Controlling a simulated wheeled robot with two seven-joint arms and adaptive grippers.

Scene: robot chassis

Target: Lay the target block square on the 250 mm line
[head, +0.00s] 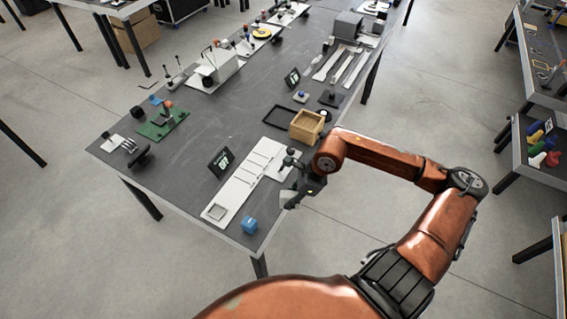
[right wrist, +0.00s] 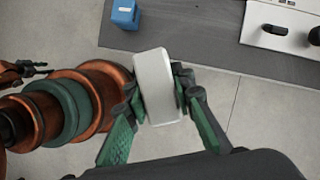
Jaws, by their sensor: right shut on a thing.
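A pale white block (right wrist: 157,87) with rounded edges sits between the fingers of my right gripper (right wrist: 155,100), which is shut on it. In the wrist view the block is over the floor, just off the table edge. In the head view my right gripper (head: 292,190) is at the table's right edge, beside a long white board (head: 240,185) with dark cross lines. No line marks are readable, so I cannot tell which is 250 mm. The block is hardly visible there.
A blue cube (head: 249,225) stands near the front table corner, and also shows in the wrist view (right wrist: 125,13). A small black display (head: 220,161) stands behind the board. A wooden box (head: 307,126) is beyond the gripper.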

